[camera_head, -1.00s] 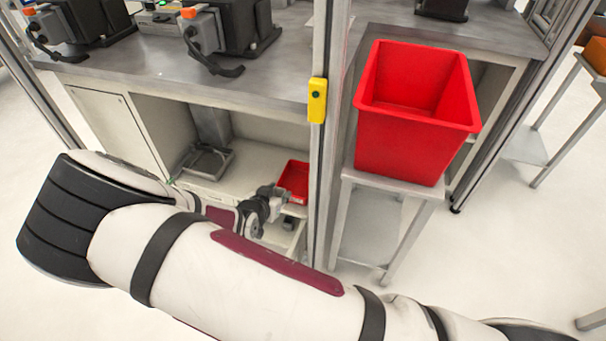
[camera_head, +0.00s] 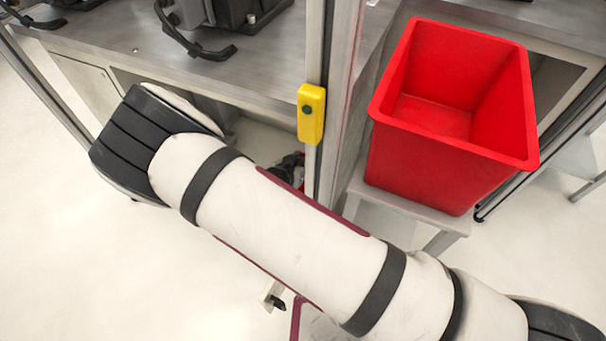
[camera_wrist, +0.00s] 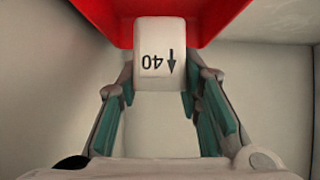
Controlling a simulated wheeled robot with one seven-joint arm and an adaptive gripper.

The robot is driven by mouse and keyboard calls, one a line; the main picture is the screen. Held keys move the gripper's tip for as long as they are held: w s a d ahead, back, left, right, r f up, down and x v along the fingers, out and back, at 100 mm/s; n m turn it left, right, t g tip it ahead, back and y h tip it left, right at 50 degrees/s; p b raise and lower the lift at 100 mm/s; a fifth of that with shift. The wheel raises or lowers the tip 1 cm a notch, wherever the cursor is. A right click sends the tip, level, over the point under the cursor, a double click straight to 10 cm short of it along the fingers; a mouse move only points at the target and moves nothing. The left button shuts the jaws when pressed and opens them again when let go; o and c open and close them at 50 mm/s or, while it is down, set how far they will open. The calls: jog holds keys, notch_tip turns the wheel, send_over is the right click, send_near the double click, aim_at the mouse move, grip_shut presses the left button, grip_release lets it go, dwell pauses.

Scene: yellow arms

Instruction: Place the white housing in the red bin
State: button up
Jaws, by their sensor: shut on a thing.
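The white housing (camera_wrist: 161,50) is a small pale block marked "40" with an arrow, seen in the wrist view. My gripper (camera_wrist: 160,88) has its teal-padded fingers on either side of the housing and is shut on it. A red surface lies just behind the housing in the wrist view. The large red bin (camera_head: 450,160) stands upright on a grey stand at the right of the head view, and the part of its floor that shows is empty. In the head view my arm and the post hide most of my gripper and all of the housing.
A metal post with a yellow box (camera_head: 311,113) stands between my gripper's area and the red bin. A grey worktop (camera_head: 250,68) with dark machines lies above the shelf. Pale walls flank my gripper in the wrist view. The floor at left is clear.

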jog(key=shift+f+b, duration=0.75)
jog(key=shift+f, duration=1.45)
jog(key=shift+f, duration=0.1)
jog(key=o, duration=1.1)
jog(key=shift+c, duration=0.2)
jog(key=shift+s+a+r, duration=0.15)
jog(key=shift+s+r, duration=0.1)
jog(key=p+v, duration=0.6)
jog(key=v, duration=0.5)
jog(key=shift+r, duration=0.2)
jog(key=shift+s, duration=0.15)
